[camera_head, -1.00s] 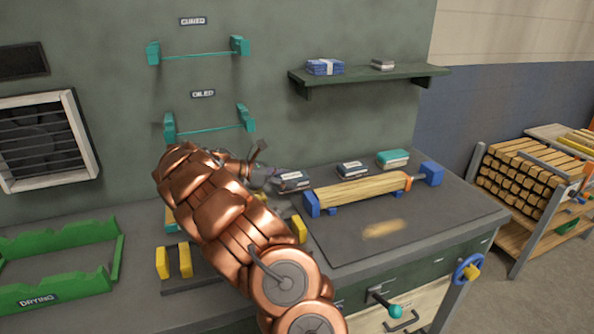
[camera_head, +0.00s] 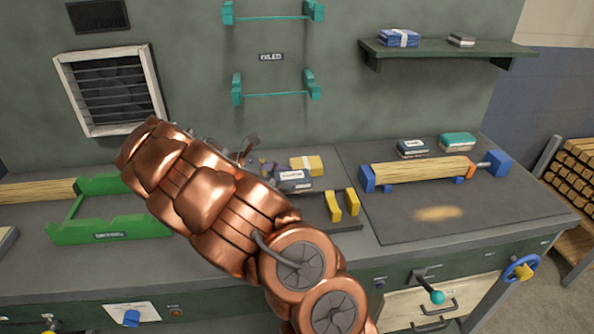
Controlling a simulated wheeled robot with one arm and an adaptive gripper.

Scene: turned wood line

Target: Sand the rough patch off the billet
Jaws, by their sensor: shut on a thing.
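The billet (camera_head: 420,172), a pale wooden bar, lies level between the blue end blocks of a clamp (camera_head: 367,179) on the bench. An orange piece sits at its right end. I cannot make out a rough patch on its visible face. My gripper (camera_head: 268,166) is left of the clamp, partly hidden by my copper arm. It is shut on a dark block with a pale label (camera_head: 293,180), held over the bench apart from the billet. The label is too small to read. A similar dark block (camera_head: 412,148) lies behind the billet.
A teal-topped block (camera_head: 457,141) lies behind the clamp. A tan dusty patch (camera_head: 438,213) marks the dark mat in front. Yellow posts (camera_head: 351,202) stand near the held block, and a yellow block (camera_head: 307,164) shows behind it. A green rack (camera_head: 110,228) is at left.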

